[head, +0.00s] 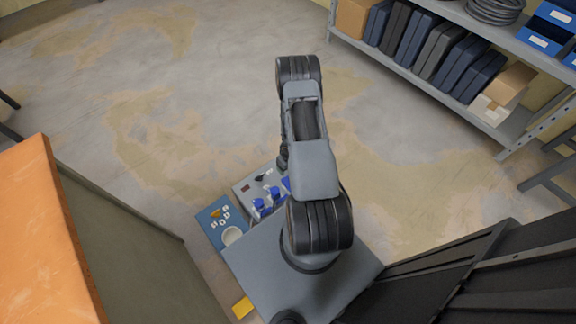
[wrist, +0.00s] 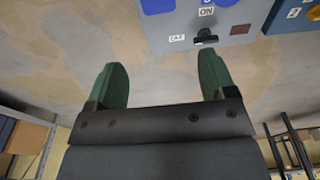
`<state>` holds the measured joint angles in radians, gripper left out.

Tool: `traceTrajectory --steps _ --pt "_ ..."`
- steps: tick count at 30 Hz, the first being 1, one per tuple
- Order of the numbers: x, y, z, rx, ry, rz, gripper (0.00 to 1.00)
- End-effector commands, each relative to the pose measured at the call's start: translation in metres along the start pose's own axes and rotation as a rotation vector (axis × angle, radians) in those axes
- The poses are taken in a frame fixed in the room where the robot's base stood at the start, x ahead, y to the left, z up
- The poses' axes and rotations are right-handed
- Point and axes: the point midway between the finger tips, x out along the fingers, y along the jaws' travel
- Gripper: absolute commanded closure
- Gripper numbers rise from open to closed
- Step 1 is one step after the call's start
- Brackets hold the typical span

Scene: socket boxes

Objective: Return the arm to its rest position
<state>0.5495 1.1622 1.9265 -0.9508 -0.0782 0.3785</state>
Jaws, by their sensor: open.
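My gripper (wrist: 164,82) shows in the wrist view with its two green-tipped fingers spread wide apart and nothing between them. In the wrist view a grey socket box (wrist: 215,25) lies beyond the fingertips at the top, with a black switch below an "ON" label and blue parts at its top edge. In the head view my arm is folded over the middle and hides my gripper. The grey socket box (head: 244,188) with blue sockets is partly hidden behind the arm.
A blue panel (head: 213,212) with small white labels and a round white part sits left of the grey box. An orange-topped block (head: 45,235) stands at the left. A shelf (head: 480,118) with binders and boxes stands at upper right. Open floor (head: 140,100) lies at upper left.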

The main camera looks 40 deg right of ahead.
Motion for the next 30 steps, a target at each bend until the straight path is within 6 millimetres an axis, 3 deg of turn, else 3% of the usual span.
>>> traceTrajectory --steps 15,18,21,23,29,30 --pt "0.0 0.001 0.002 -0.017 -0.01 0.004 0.23" --pt "0.0 0.004 0.013 -0.019 -0.069 0.024 0.23" --pt "-0.004 0.0 0.043 0.012 -0.188 0.037 0.23" --pt "-0.022 0.003 0.052 0.044 -0.255 0.059 0.23" --pt "-0.123 -0.001 0.043 0.11 -0.36 0.119 0.23" --pt "-0.148 -0.004 0.038 0.121 -0.368 0.128 0.23"
